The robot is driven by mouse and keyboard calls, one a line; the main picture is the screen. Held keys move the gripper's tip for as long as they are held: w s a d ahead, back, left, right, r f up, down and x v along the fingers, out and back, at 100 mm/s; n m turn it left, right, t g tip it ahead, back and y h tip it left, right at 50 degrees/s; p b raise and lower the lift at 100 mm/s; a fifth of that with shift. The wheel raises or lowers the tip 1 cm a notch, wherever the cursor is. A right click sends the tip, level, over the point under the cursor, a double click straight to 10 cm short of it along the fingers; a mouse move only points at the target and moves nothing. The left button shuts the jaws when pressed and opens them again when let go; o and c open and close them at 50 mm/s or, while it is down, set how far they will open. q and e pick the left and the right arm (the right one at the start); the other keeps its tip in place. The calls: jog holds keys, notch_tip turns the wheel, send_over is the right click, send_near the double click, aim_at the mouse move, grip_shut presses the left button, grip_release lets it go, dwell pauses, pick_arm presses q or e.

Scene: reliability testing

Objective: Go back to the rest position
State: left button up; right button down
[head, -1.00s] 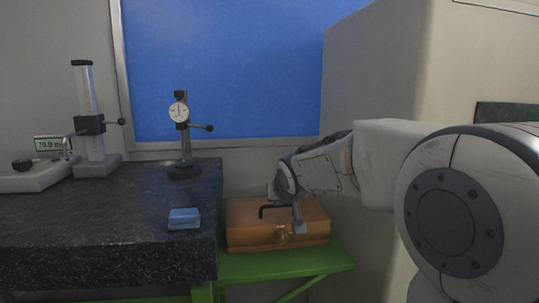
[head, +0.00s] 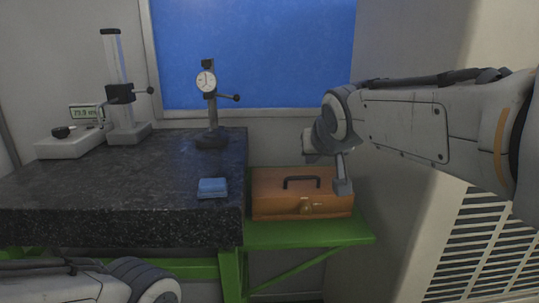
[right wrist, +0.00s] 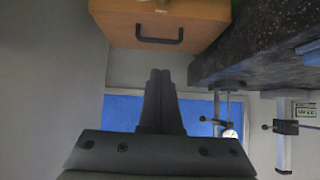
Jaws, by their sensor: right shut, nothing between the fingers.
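My right gripper (head: 343,186) is in the head view, at the right of the middle, pointing down in front of an orange-brown box's right part. It is shut and empty. In the right wrist view its two fingers (right wrist: 160,75) lie together with nothing between them. The orange-brown box (head: 270,204) has a black handle and a round brass-coloured knob or latch. It stands closed on a green shelf. It also shows upside down in the right wrist view (right wrist: 205,12). Part of my left arm shows at the bottom left of the head view; its gripper is out of view.
A dark granite table (head: 120,185) fills the left, with a blue block (head: 212,187), a dial gauge stand (head: 208,120) and a height gauge (head: 122,95) on it. The green shelf (head: 300,234) is beside it. A large pale cabinet (head: 400,230) stands at the right.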

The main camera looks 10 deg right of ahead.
jog(key=s+a+f+n+g+y+p, duration=0.25)
jog(key=s+a+f, duration=0.2)
jog(key=a, duration=0.25)
jog(key=s+a+f+n+g+y+p, duration=0.1)
jog(key=s+a+f+n+g+p, duration=0.15)
jog(key=s+a, duration=0.35)
jog(key=s+a+f+n+g+p, duration=0.1)
jog(key=s+a+f+n+g, duration=0.1)
jog(key=s, duration=0.6)
jog(key=s+a+f+n+g+p, duration=0.1)
jog(key=s+f+n+g+p, duration=0.1)
jog(key=s+f, duration=0.3)
jog(key=s+g+h, duration=0.1)
jog(key=s, duration=0.2)
jog(key=shift+s+a, duration=0.2)
jog(key=shift+a, duration=0.2)
jog(key=shift+d, duration=0.1)
